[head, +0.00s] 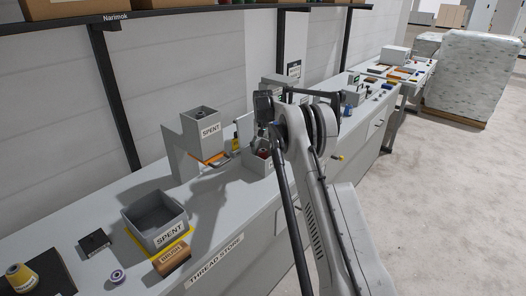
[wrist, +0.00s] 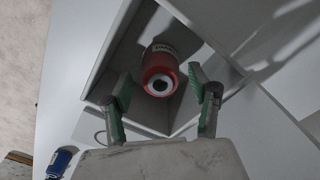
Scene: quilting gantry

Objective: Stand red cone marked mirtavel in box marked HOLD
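A red cone (wrist: 161,68) with a pale label shows in the wrist view, its white holed end facing the camera. It is inside a grey box (wrist: 108,62); whether it rests on the floor of the box cannot be told. My gripper (wrist: 160,78) is open, with a green-padded finger on each side of the cone and gaps between. In the head view the grey box (head: 250,161) is partly hidden by my arm, and a bit of red (head: 263,154) shows in it. The box's marking and the cone's name are not legible.
A grey SPENT bin (head: 183,222), a brush block (head: 171,257), a purple spool (head: 117,276) and a yellow cone (head: 20,276) are on the left counter. A blue spool (wrist: 62,160) shows in the wrist view.

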